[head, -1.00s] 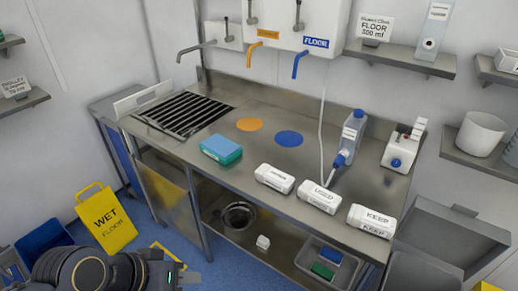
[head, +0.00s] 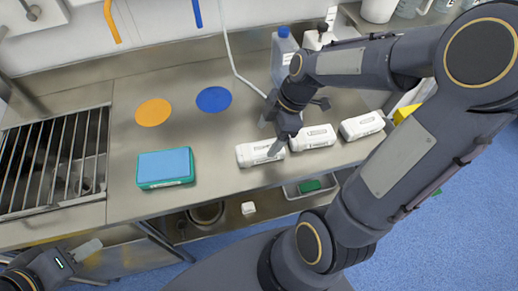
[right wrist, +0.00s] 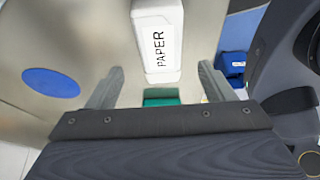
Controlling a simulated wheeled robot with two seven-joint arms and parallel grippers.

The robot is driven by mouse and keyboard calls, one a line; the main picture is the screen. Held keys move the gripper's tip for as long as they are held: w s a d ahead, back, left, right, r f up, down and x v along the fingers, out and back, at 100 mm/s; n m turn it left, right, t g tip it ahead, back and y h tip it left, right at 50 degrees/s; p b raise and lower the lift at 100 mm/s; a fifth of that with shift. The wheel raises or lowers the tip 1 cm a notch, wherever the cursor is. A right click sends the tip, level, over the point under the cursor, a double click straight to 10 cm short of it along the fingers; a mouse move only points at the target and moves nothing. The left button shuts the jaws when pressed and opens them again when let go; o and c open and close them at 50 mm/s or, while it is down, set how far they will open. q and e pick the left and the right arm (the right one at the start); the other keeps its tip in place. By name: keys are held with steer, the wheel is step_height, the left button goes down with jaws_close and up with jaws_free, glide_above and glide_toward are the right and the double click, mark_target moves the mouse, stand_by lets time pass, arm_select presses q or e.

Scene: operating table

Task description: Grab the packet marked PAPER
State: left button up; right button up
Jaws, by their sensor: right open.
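The white packet marked PAPER (right wrist: 158,45) lies on the steel counter. In the head view it is the leftmost packet (head: 256,154) of a row of three, its label too small to read there. My right gripper (head: 277,138) is at this packet's right end, hiding part of it. In the right wrist view my right gripper (right wrist: 160,72) is open, with the near end of the packet in line with the gap between the fingers. I cannot tell whether they touch it. My left gripper (head: 86,250) is low at the left, away from the packets; its jaws are unclear.
Two more white packets, a middle one (head: 314,137) and a right one (head: 362,125), lie close by to the right. A teal box (head: 165,168) lies left, and a blue-capped bottle (head: 284,55) stands behind. The counter around the orange disc (head: 153,112) and blue disc (head: 214,99) is clear.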

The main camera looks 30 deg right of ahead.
mark_target(260, 148)
steer(key=x, duration=0.6)
steer(key=shift+a+f, duration=0.2)
steer(key=shift+f, duration=0.1)
steer(key=c, duration=1.1)
steer(key=shift+o, duration=0.2)
steer(key=shift+r, duration=0.15)
